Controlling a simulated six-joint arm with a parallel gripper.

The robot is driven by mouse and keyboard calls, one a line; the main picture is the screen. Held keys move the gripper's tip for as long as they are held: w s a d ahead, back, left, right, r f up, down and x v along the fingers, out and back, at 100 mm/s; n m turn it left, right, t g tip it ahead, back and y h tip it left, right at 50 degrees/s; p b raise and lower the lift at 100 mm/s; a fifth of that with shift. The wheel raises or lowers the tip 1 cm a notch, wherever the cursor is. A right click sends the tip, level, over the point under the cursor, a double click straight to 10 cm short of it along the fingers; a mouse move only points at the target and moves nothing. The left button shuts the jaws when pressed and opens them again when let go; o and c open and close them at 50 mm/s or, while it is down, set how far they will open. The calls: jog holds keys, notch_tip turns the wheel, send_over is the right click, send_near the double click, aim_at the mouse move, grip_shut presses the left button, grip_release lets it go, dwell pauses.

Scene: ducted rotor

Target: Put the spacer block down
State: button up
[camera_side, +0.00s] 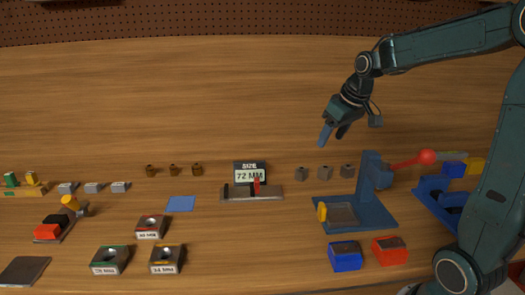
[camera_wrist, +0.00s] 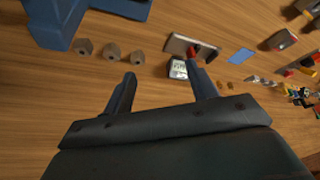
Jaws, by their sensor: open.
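My gripper (camera_side: 333,136) is open and empty, high above the table behind the 72 MM size sign (camera_side: 249,174). No block is held. I cannot tell for sure which piece is the spacer block. Small grey blocks (camera_side: 93,187) sit in a row at the left, well away from my gripper. A flat blue pad (camera_side: 180,204) lies bare left of the sign, and also shows in the wrist view (camera_wrist: 240,56).
A blue press (camera_side: 372,195) with a red-knobbed lever stands at the right. Blue (camera_side: 345,256) and red (camera_side: 390,250) boxes are in front of it. Dark hexagonal pieces (camera_side: 324,172) and brown ones (camera_side: 173,170) stand in rows. Labelled ring blocks (camera_side: 110,260) lie front left. The back table is clear.

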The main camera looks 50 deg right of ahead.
jog(key=s+a+n+t+y, duration=0.1)
jog(key=s+a+n, duration=0.1)
jog(key=s+a, duration=1.5)
jog(key=shift+a+f, duration=0.2)
jog(key=shift+f, duration=0.15)
